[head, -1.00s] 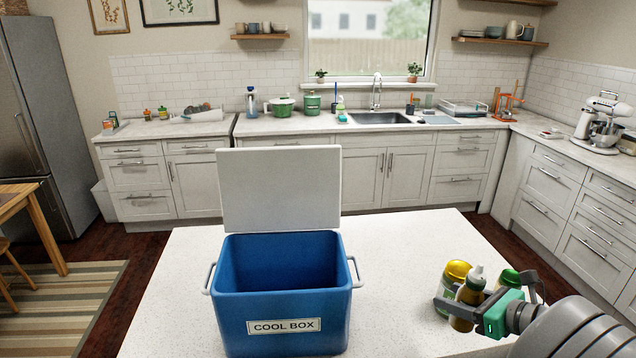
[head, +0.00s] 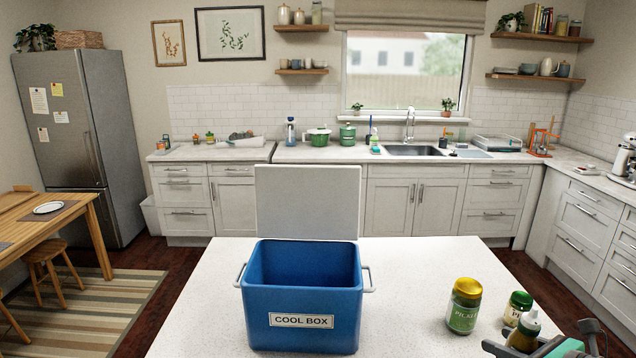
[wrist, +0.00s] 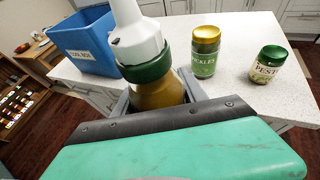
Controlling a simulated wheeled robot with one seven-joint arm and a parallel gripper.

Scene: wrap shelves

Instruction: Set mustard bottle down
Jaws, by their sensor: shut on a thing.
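The mustard bottle (head: 526,330) is at the lower right of the head view, upright or nearly so. In the wrist view the mustard bottle (wrist: 157,97) has a yellow-brown body, a dark green collar and a white nozzle. My gripper (head: 522,346) is shut around its body, and its fingers (wrist: 158,100) flank the bottle in the wrist view. The bottle is over the white counter (head: 420,285). Its base is hidden, so I cannot tell whether it touches the surface.
A pickle jar (head: 464,308) with a gold lid and a pesto jar (head: 517,308) with a green lid stand just beyond the bottle. The blue cool box (head: 303,300) is open to the left. Free counter lies between the box and the pickle jar.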

